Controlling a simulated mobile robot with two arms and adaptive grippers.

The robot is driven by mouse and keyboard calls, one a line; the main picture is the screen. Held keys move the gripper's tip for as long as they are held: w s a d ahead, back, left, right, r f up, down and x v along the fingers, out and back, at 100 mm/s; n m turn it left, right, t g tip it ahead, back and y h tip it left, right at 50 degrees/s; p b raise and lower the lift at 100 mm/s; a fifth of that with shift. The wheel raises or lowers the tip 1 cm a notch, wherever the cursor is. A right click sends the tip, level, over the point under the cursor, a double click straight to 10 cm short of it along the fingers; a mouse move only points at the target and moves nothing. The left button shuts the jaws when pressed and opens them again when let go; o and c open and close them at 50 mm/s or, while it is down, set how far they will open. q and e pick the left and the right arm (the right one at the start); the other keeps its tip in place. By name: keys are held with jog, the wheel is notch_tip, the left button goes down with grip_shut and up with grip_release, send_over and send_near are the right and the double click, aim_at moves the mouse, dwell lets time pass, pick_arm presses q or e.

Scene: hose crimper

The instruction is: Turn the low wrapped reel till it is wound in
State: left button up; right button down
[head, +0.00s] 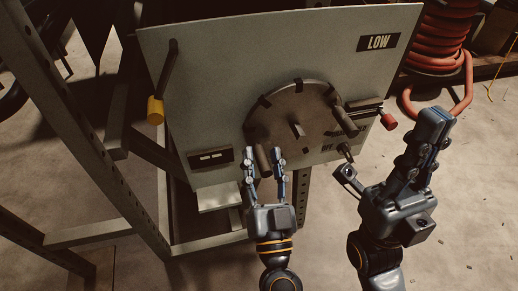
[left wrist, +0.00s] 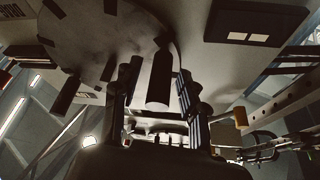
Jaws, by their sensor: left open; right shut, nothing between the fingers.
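The grey panel (head: 220,80) carries a "LOW" label (head: 378,42) at its upper right. The round reel disc (head: 290,100) on it has dark wraps at its rim and a central hub (head: 297,131). Two crank pegs stick out, one at the right (head: 343,120) and one at the lower left (head: 262,158). My left gripper (head: 264,153) is open with its fingers either side of the lower-left peg. In the left wrist view this peg (left wrist: 158,82) shows between the fingers; contact cannot be told. My right gripper (head: 435,118) is shut and empty, right of the panel.
A yellow-ended lever (head: 155,108) hangs at the panel's left and a red-knobbed lever (head: 388,121) at its right. A slotted plate (head: 210,157) sits at lower left. A metal frame (head: 75,120) stands left; coiled orange hose (head: 437,40) lies at the back right.

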pick_arm(q)
jog(key=shift+r, duration=0.1)
grip_shut()
dwell(0.3)
